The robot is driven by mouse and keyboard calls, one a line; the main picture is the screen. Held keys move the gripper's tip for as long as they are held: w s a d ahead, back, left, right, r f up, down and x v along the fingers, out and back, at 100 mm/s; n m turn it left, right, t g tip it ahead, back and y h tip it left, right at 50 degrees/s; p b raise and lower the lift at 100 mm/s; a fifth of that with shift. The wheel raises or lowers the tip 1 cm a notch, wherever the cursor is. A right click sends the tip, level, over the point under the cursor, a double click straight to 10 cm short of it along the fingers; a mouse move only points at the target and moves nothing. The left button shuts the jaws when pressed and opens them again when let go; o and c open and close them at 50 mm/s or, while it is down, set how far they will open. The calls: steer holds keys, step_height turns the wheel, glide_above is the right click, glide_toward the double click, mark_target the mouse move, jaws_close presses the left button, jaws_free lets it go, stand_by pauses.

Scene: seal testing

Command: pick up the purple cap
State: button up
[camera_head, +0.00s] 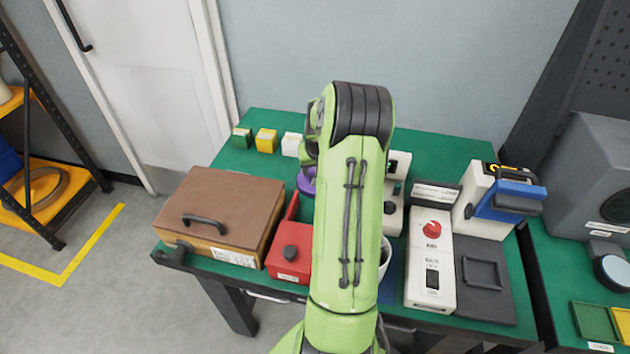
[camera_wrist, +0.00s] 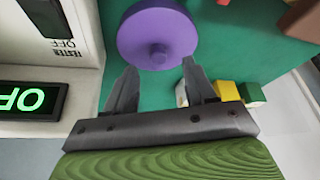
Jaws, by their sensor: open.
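The purple cap (camera_wrist: 157,30) is a round disc with a small knob at its middle, in the wrist view just beyond my fingertips. In the head view only a part of the purple cap (camera_head: 306,182) shows at the left edge of my arm, which hides the rest. My gripper (camera_wrist: 158,72) is open, with its two grey fingers apart and nothing between them. The fingertips point toward the cap's near edge and knob. I cannot tell how far above or before it they are.
A wooden box with brown lid (camera_head: 220,198) and a red box (camera_head: 290,252) stand left of my arm. White tester devices (camera_head: 432,262) stand right. Green, yellow (camera_head: 266,140) and white blocks line the back. A lit display (camera_wrist: 32,100) is close left of my gripper.

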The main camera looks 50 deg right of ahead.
steer(key=x, duration=0.4)
steer(key=shift+s+d, duration=0.1)
steer(key=shift+d, duration=0.05)
steer(key=shift+r, duration=0.1)
jaws_close()
